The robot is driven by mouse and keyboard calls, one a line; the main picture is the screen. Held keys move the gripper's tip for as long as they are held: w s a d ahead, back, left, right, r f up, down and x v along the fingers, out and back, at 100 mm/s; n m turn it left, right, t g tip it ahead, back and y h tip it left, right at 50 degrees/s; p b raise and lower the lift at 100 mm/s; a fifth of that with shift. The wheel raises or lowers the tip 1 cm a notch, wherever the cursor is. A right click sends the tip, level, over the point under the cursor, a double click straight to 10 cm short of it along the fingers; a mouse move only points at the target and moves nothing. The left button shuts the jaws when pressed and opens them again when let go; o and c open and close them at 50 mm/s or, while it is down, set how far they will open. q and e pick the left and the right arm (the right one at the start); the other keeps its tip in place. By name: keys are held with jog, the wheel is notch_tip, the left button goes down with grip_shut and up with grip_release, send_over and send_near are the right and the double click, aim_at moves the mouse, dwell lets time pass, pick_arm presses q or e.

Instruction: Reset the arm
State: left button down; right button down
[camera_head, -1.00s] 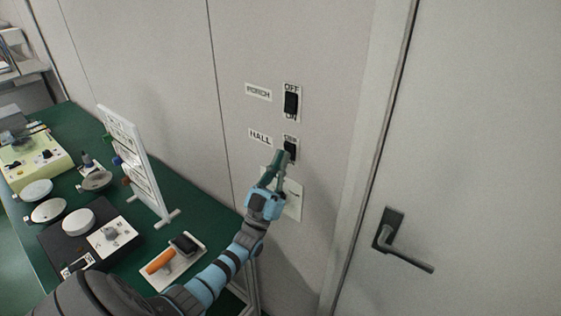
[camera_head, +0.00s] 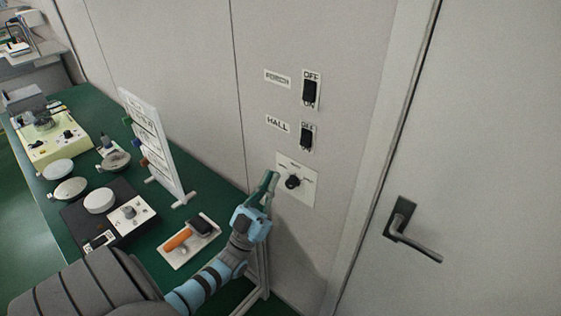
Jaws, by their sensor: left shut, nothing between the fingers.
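My left gripper (camera_head: 269,181) is shut and empty, with its fingers pointing up. It is in front of the wall, just left of a white plate with a black knob (camera_head: 293,182). Above that plate is the HALL switch (camera_head: 306,137), a black rocker on a white plate beside its HALL label (camera_head: 277,124). Higher up is the PORCH switch (camera_head: 310,93). The gripper looks apart from both switches. My right gripper is not in view.
A green bench (camera_head: 95,104) on the left holds a yellow device (camera_head: 54,141), several round discs, a white label rack (camera_head: 154,150) and a tray with an orange-handled tool (camera_head: 178,239). A door with a dark lever handle (camera_head: 411,234) is on the right.

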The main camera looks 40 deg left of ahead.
pick_arm(q)
jog(key=shift+s+f, duration=0.5)
jog(key=shift+s, duration=0.25)
jog(key=shift+w, duration=0.15)
